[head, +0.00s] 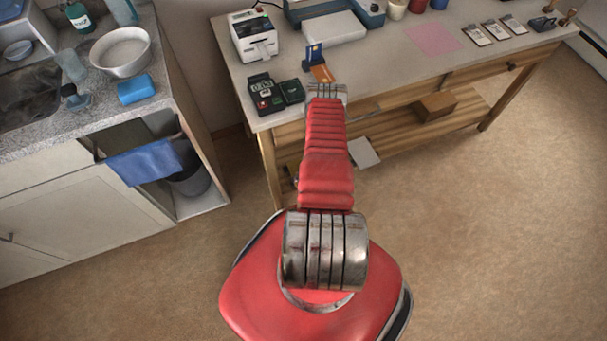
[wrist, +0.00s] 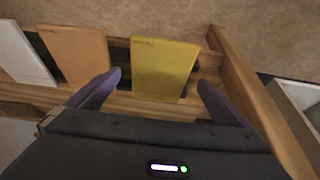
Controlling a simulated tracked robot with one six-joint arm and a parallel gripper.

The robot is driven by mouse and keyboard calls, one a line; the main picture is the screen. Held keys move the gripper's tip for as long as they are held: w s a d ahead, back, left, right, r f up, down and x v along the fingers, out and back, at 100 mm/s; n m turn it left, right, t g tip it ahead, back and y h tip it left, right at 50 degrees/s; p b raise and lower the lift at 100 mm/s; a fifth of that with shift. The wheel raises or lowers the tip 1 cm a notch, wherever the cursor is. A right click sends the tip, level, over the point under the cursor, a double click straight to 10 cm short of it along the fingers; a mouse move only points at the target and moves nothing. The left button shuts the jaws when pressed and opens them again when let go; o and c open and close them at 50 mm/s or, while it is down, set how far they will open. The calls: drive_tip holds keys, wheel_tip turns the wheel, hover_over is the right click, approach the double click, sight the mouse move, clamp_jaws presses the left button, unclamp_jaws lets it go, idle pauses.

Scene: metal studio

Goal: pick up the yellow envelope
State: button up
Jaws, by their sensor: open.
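The yellow envelope (wrist: 165,68) is in the wrist view, a flat upright-looking rectangle against wooden slats. My gripper (wrist: 158,92) is open, with one dark purple finger to the left of the envelope and one to the right. The envelope's lower end reaches down between the fingers, near my dark gripper body. I cannot tell whether either finger touches it; gaps show on both sides. In the head view my red arm reaches to the workbench's front edge and hides the gripper. I do not make out the yellow envelope there.
An orange envelope (wrist: 76,55) and a white envelope (wrist: 22,52) are left of the yellow one. A wooden beam (wrist: 250,88) runs close to the right finger. In the head view, a workbench (head: 385,68) holds a label printer (head: 254,38) and a pink sheet (head: 433,39).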

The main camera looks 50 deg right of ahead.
drive_tip(key=shift+x, duration=2.55)
drive_tip(key=shift+a, duration=0.1)
drive_tip(key=shift+c, duration=0.6)
drive_tip(key=c, duration=0.6)
